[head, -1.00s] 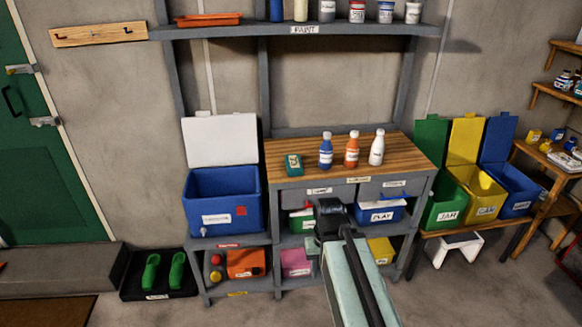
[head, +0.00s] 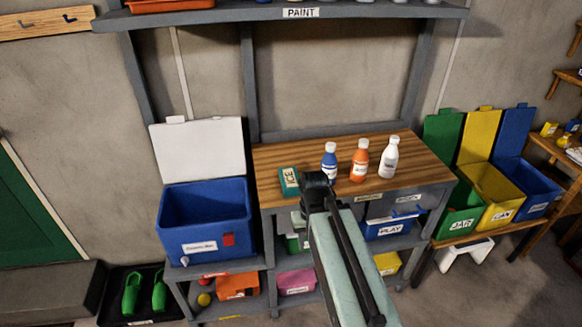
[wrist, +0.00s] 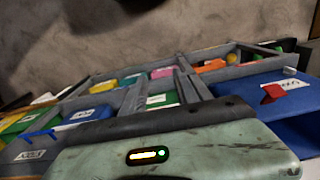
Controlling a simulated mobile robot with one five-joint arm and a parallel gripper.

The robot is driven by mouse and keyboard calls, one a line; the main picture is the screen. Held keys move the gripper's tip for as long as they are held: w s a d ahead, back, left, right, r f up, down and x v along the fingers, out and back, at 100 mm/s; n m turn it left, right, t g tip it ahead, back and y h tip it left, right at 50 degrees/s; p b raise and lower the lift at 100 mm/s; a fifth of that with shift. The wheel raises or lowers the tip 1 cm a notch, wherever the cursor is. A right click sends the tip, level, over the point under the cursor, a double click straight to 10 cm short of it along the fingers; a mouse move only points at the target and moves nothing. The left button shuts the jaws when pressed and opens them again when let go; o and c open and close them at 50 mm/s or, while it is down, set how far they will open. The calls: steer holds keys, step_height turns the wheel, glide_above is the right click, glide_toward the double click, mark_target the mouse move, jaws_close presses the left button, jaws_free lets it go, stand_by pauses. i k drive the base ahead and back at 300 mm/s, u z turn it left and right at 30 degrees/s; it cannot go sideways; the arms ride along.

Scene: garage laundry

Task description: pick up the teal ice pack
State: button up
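The teal ice pack (head: 289,181) has a pale label reading "ICE". It lies on the wooden top of the workbench (head: 275,158), near its left end and left of the bottles. My arm reaches up from the bottom of the head view. Its dark end, with my gripper (head: 318,182), appears just right of the ice pack, with a small gap in the picture. I cannot make out the fingers or whether they are open. The wrist view does not clearly show the ice pack.
Blue (head: 330,163), orange (head: 359,161) and white (head: 388,158) bottles stand right of the ice pack. An open blue cooler (head: 205,227) stands left of the workbench. Labelled bins fill the shelves below. Green, yellow and blue lidded bins stand at the right.

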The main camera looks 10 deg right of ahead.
mark_target(289, 177)
steer(key=u, duration=0.05)
steer(key=i, duration=0.1)
steer(key=z, duration=2.2)
steer(key=k, duration=1.8)
steer(key=u, duration=2.3)
steer(key=i, duration=1.05)
steer(key=u, duration=0.05)
